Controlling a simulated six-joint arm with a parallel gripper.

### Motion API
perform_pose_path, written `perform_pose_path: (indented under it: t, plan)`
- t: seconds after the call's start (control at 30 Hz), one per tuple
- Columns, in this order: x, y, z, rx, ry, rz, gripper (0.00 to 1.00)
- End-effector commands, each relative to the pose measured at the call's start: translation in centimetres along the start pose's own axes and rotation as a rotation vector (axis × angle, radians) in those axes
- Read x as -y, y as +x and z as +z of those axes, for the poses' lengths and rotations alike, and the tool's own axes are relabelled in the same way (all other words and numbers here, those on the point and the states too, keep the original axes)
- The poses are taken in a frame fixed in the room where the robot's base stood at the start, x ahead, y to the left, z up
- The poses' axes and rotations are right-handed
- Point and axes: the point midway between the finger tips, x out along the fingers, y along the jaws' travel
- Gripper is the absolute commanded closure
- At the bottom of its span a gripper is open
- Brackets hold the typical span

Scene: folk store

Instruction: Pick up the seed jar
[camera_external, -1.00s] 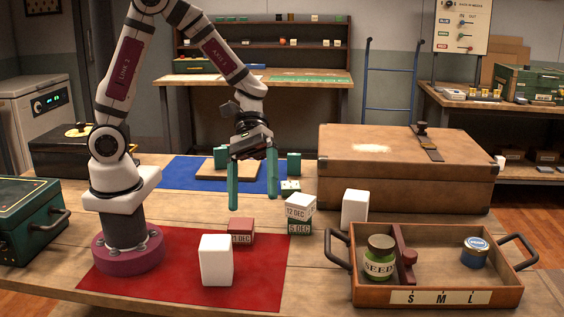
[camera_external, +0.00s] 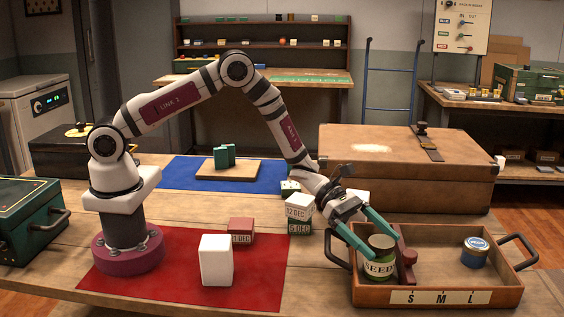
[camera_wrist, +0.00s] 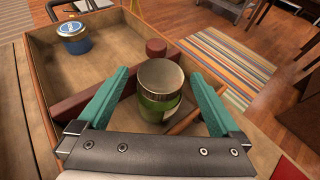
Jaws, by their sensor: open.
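The seed jar (camera_external: 379,262) is a green glass jar with a "SEED" label and a dull metal lid. It stands upright in the left part of the brown wooden tray (camera_external: 437,298). In the wrist view the jar (camera_wrist: 159,98) stands between the teal fingers of my gripper (camera_wrist: 163,100). My gripper (camera_external: 371,244) is open, with one finger on each side of the jar. I cannot tell whether either finger touches it. The front of the label is partly hidden by a finger in the external view.
A red-brown divider (camera_external: 405,262) with a rounded post stands close to the jar's right. The tray has raised walls and dark handles. Date blocks (camera_external: 299,212) and a large brown case (camera_external: 405,175) stand behind.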

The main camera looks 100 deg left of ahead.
Motion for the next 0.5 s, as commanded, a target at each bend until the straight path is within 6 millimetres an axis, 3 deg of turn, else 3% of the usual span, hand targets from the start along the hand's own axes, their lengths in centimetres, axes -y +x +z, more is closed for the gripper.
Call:
perform_pose_path:
  t: [0.1, 0.33, 0.5]
  plan:
    - [0.11, 1.5, -0.1, 0.0, 0.0, -0.002, 0.0]
    - [0.09, 1.64, -0.12, -0.001, -0.001, -0.001, 0.02]
    - [0.09, 1.62, -0.12, -0.001, 0.0, -0.001, 0.32]
